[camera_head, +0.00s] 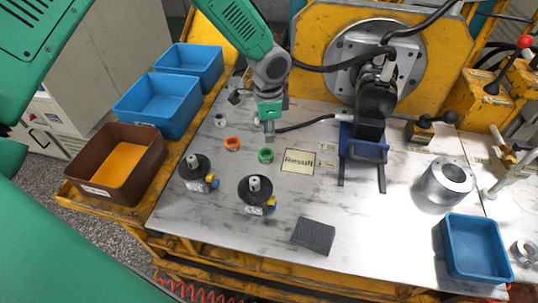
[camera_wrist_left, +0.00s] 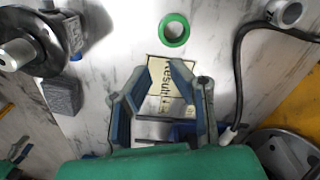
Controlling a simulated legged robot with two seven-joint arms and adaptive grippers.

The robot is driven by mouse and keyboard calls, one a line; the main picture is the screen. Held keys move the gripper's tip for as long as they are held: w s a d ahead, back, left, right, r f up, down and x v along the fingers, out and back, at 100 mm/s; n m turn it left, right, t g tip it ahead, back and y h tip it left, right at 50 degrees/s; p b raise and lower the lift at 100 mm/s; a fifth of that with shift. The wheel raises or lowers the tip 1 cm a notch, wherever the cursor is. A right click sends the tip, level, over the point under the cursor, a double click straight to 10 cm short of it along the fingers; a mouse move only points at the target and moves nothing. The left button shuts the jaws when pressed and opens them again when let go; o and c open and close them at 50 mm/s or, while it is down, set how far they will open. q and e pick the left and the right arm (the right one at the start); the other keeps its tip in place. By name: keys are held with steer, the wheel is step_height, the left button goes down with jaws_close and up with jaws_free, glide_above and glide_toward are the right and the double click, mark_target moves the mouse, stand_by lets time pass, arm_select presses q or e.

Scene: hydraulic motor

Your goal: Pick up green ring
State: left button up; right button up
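The green ring (camera_head: 266,160) lies flat on the pale marbled worktop, left of a yellow "Result" label (camera_head: 299,161). My left gripper (camera_head: 268,132) points down just behind the ring in the head view, apart from it. In the left wrist view the green ring (camera_wrist_left: 162,30) lies beyond the fingertips, near the top edge. My left gripper (camera_wrist_left: 163,66) is open there, with nothing between its fingers but the label and worktop below. My right gripper is not in view.
An orange ring (camera_head: 232,149) lies to the left of the green ring. Two dark cylindrical parts (camera_head: 195,176) (camera_head: 256,203) stand in front. A blue stand (camera_head: 363,150) is to the right. A grey block (camera_head: 313,235) lies near the front. Blue and brown bins line the left.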

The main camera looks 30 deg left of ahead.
arm_select(q)
glide_above(267, 159)
steer(key=f, duration=0.4)
steer(key=a+f, duration=0.1)
steer(key=f, duration=0.1)
steer(key=shift+w+f, duration=0.15)
steer(key=f, duration=0.2)
steer(key=d+f, duration=0.1)
steer(key=f, duration=0.1)
steer(key=shift+d+f+b, duration=0.2)
steer(key=shift+f+b, duration=0.05)
steer(key=shift+b, duration=0.05)
steer(key=shift+a+f, duration=0.15)
steer(key=shift+f, duration=0.3)
steer(key=shift+a, duration=0.45)
jaws_close()
steer(key=shift+d+r, duration=0.1)
steer(key=shift+d, duration=0.3)
